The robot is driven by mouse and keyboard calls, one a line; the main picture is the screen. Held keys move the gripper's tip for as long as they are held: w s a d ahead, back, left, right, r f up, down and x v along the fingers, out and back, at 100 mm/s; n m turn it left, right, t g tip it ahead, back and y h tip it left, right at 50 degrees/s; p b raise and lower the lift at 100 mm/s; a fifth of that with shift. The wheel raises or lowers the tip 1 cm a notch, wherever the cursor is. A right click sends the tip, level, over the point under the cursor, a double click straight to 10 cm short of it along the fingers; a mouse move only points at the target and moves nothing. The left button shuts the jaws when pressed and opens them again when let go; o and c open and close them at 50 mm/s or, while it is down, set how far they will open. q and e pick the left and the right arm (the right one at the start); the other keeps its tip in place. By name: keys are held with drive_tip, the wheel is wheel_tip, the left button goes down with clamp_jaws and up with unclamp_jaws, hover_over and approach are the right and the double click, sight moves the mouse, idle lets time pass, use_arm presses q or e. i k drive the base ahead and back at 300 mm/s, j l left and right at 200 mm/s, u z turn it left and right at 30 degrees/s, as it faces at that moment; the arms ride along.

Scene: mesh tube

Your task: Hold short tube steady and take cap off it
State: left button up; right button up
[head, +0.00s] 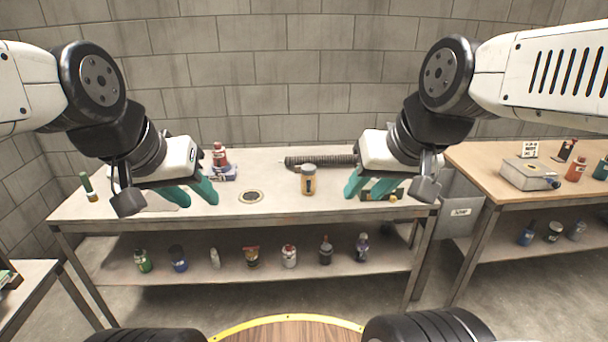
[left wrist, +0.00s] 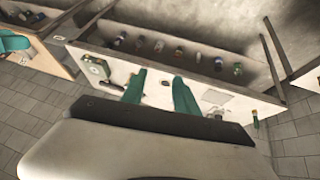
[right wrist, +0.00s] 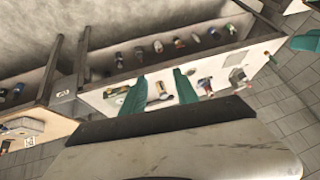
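A short tan tube (head: 308,183) with a dark label and a grey-brown cap (head: 308,168) stands upright near the middle of the workbench. The cap sits on its top. The tube also shows between the fingers in the right wrist view (right wrist: 162,90), well beyond them. My left gripper (head: 190,195) is open and empty, above the bench left of the tube. My right gripper (head: 367,191) is open and empty, right of the tube. Neither gripper touches the tube.
A dark ribbed mesh tube (head: 320,161) lies behind the short tube. A ring-shaped item (head: 251,196) lies to its left. A red bottle (head: 219,156) and a green-handled item (head: 88,187) are further left. Several bottles stand on the lower shelf (head: 200,268). The bench front is mostly clear.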

sight(308, 182)
drive_tip(key=i+j+z, duration=0.3)
drive_tip(key=i, duration=0.2)
drive_tip(key=i+j+z, duration=0.3)
drive_tip(key=i+j, duration=0.1)
drive_tip(key=i, duration=0.05)
